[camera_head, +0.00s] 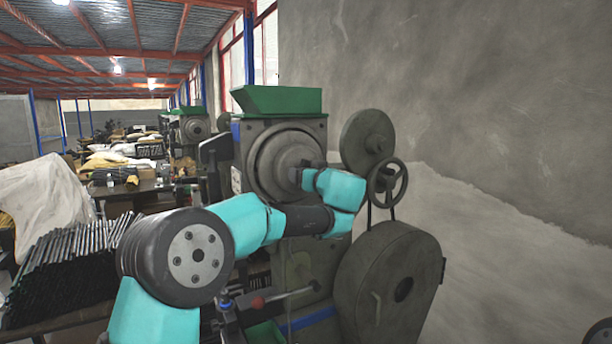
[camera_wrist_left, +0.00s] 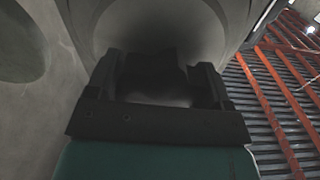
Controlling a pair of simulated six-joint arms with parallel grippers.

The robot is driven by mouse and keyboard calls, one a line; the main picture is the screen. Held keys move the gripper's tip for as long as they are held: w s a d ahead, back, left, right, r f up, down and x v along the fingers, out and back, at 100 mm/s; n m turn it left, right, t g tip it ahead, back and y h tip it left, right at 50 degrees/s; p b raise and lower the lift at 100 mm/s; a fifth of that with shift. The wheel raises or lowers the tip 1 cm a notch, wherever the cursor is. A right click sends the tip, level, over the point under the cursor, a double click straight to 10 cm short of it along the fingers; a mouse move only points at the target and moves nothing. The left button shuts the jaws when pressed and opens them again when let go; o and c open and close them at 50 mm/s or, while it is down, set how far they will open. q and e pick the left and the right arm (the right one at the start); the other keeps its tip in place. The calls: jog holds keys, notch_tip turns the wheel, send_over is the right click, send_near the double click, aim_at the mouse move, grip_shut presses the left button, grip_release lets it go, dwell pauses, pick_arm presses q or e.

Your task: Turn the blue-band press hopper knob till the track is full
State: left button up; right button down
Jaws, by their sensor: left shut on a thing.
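The grey press (camera_head: 325,265) stands in the middle of the head view, with a green hopper tray (camera_head: 280,100) on top and a blue band (camera_head: 314,317) low down. Its round hopper drum (camera_head: 268,160) faces me. My left gripper (camera_head: 303,179) is at the drum's centre, mostly hidden by its own wrist. In the left wrist view, my left gripper (camera_wrist_left: 158,88) has its fingers on either side of the dark hopper knob (camera_wrist_left: 155,70), shut on it. The track and its fill cannot be made out. My right gripper is not in view.
A handwheel (camera_head: 388,183), an upper pulley (camera_head: 367,139) and a large wheel guard (camera_head: 388,285) stand right of the drum. A stack of dark rods (camera_head: 65,265) lies on a table at left. More green-topped machines (camera_head: 188,128) stand behind. A wall closes the right side.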

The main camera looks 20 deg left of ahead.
pick_arm(q)
jog(key=n, duration=0.3)
jog(key=shift+w+n, duration=0.1)
jog(key=shift+n, duration=0.2)
dwell(0.4)
jog(key=o, duration=0.9)
jog(key=shift+o, duration=0.2)
jog(key=shift+d, duration=0.1)
jog(key=v, duration=1.7)
jog(key=shift+d+r, duration=0.1)
